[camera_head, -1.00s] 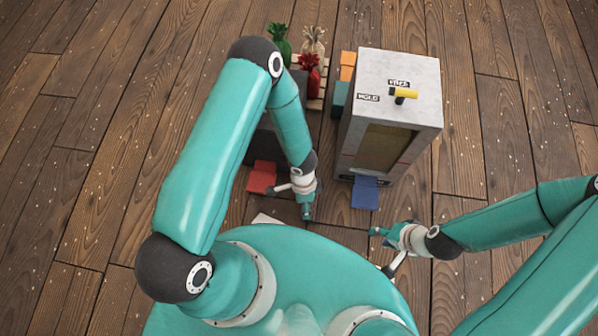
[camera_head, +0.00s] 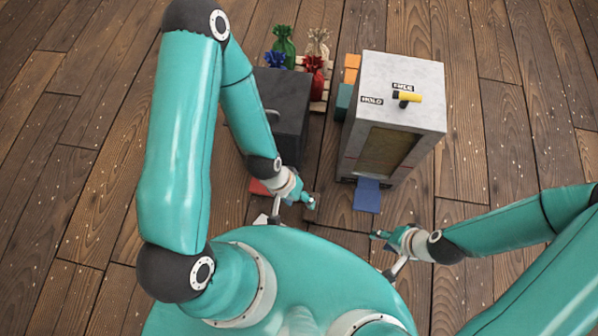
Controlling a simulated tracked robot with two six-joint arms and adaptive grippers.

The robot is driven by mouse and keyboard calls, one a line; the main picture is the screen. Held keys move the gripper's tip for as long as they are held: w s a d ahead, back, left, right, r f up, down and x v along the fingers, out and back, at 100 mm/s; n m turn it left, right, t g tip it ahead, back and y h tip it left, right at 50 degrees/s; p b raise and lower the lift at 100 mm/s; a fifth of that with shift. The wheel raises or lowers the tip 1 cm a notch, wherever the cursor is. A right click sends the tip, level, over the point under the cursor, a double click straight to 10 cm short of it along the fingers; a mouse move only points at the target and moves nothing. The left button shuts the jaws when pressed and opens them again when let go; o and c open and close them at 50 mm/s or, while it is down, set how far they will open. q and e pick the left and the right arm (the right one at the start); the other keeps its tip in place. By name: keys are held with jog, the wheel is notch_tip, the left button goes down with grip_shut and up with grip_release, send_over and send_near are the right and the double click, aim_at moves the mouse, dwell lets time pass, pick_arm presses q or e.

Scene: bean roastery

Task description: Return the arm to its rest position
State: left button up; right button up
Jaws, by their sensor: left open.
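My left gripper (camera_head: 293,207) hangs at the end of the bent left arm, low in the middle of the view, just in front of the dark grey box. It is open, with nothing visible between its fingers. My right gripper (camera_head: 382,253) is at the lower right, in front of the grey machine and apart from it. Its fingers are small and seen from above, so their opening is unclear.
A grey machine (camera_head: 413,87) with a yellow-tipped lever (camera_head: 407,97) and a blue chute (camera_head: 367,194) stands right of centre. A dark grey box (camera_head: 287,99) is left of it, with a red piece (camera_head: 259,187) in front. Floor is clear at right.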

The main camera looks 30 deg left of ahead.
jog(key=shift+r, duration=0.1)
notch_tip(320, 180, up, 29)
jog(key=p, duration=2.9)
jog(key=shift+f, duration=0.2)
